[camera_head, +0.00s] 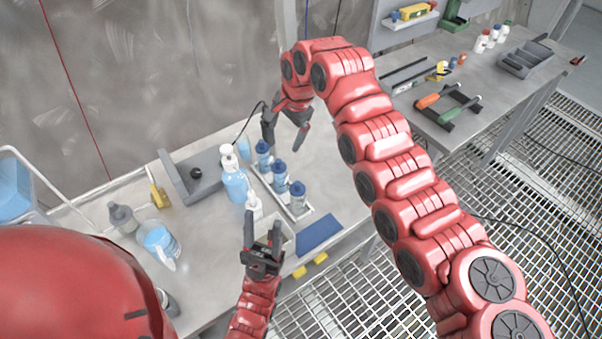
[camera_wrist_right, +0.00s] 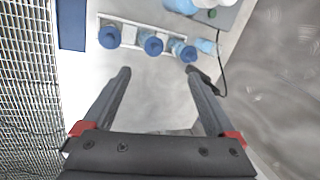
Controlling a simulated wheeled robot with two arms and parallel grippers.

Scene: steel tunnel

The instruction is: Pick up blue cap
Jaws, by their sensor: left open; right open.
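Three bottles with blue caps stand in a white rack (camera_head: 272,192). In the head view there is a far blue cap (camera_head: 263,146), a middle blue cap (camera_head: 280,166) and a near blue cap (camera_head: 298,187). The wrist view also shows them as a left cap (camera_wrist_right: 109,37), a middle cap (camera_wrist_right: 153,46) and a right cap (camera_wrist_right: 187,54). My right gripper (camera_head: 285,148) is open and empty near the far end of the rack; its fingertips also show in the wrist view (camera_wrist_right: 158,72), apart from the caps. My left gripper (camera_head: 262,236) is open near the table's front.
A blue pump bottle (camera_head: 236,182) stands left of the rack. A small white bottle (camera_head: 254,205) stands by my left gripper. A blue mat (camera_head: 319,234) lies at the table's edge. A grey tray (camera_head: 193,178) and a jug (camera_head: 159,242) are to the left. A second table is at right.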

